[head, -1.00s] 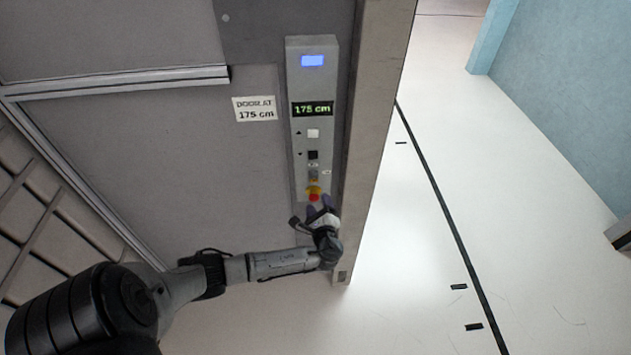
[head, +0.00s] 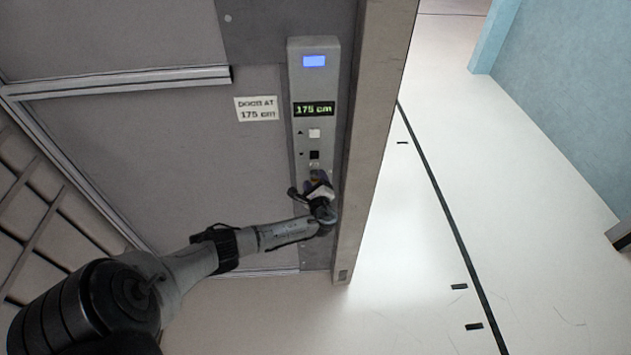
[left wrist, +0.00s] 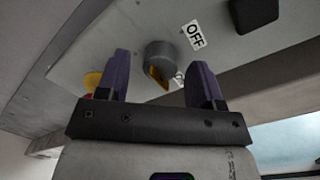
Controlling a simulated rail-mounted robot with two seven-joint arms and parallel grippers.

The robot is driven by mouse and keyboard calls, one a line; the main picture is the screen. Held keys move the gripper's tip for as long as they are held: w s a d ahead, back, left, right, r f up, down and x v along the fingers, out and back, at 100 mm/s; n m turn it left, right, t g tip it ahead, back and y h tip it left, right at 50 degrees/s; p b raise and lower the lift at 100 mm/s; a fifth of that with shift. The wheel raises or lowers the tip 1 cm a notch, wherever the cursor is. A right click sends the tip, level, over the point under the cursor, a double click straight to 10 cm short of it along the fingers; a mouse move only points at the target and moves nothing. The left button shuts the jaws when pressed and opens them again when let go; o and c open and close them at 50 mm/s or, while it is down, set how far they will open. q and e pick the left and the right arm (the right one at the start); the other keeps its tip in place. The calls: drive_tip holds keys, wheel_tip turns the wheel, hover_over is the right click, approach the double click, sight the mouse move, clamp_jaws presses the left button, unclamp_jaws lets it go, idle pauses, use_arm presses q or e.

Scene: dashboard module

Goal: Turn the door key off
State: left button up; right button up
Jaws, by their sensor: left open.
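The door key is a grey round switch (left wrist: 161,58) with a yellow key piece in its face, seen in the left wrist view. A white "OFF" label (left wrist: 194,35) is to its upper right. Another small label beside the switch is partly hidden by a finger. My left gripper (left wrist: 160,62) is open, its two purple fingers on either side of the switch in the picture. I cannot tell whether they touch it. In the head view my left gripper (head: 318,187) covers the key area of the grey control panel (head: 302,90). My right gripper is not in view.
A yellow-and-red stop button (left wrist: 92,80) is left of the fingers in the left wrist view. Above the gripper in the head view are a black button (head: 314,155), a white button (head: 314,133) and a "175 cm" display (head: 313,109). A wall edge (head: 370,150) stands right of the panel.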

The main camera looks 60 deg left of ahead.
use_arm(q)
drive_tip(key=c, duration=0.9)
drive_tip(key=shift+f+n+b, duration=0.2)
drive_tip(key=shift+n+b, duration=0.85)
drive_tip(key=shift+n, duration=0.15)
drive_tip(key=n+b, duration=0.4)
drive_tip(key=n, duration=0.1)
drive_tip(key=shift+h, duration=0.4)
drive_tip(key=n+b, duration=0.7)
drive_tip(key=shift+t, duration=0.3)
drive_tip(key=shift+r+n+b, duration=0.25)
drive_tip(key=shift+n+b, duration=1.05)
drive_tip(key=shift+b, duration=0.2)
drive_tip(key=shift+h, duration=0.3)
